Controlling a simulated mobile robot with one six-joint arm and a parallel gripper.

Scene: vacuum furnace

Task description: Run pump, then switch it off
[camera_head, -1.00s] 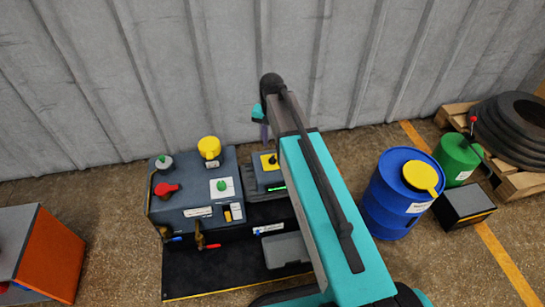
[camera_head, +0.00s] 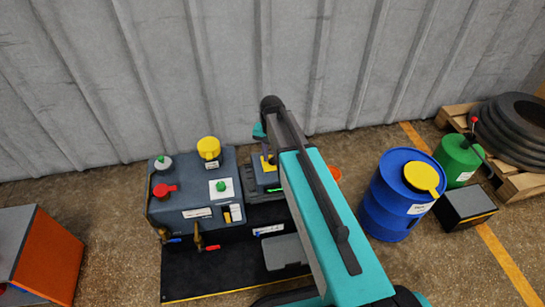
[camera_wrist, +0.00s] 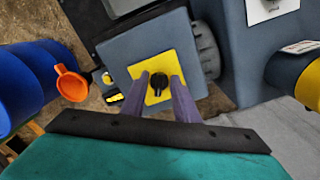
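The pump unit, a small grey-blue box (camera_head: 266,179), stands beside the larger machine and is partly hidden by my arm. On it is a yellow plate with a black rotary switch (camera_wrist: 159,82), seen in the wrist view. My gripper (camera_wrist: 160,78) is open, with its two purple fingers pointing at the plate, one on each side of the switch. I see a gap between fingers and switch; I cannot tell how deep the fingertips reach. In the head view my gripper (camera_head: 266,150) is just above the box. A green display strip shows on the box's front edge.
The larger grey-blue machine (camera_head: 190,214) bears a red knob, a yellow cap and a green button. An orange funnel-like part (camera_wrist: 71,83) is near the pump. A blue drum (camera_head: 388,205) and a green canister (camera_head: 457,160) stand right. An orange cabinet (camera_head: 45,260) is left.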

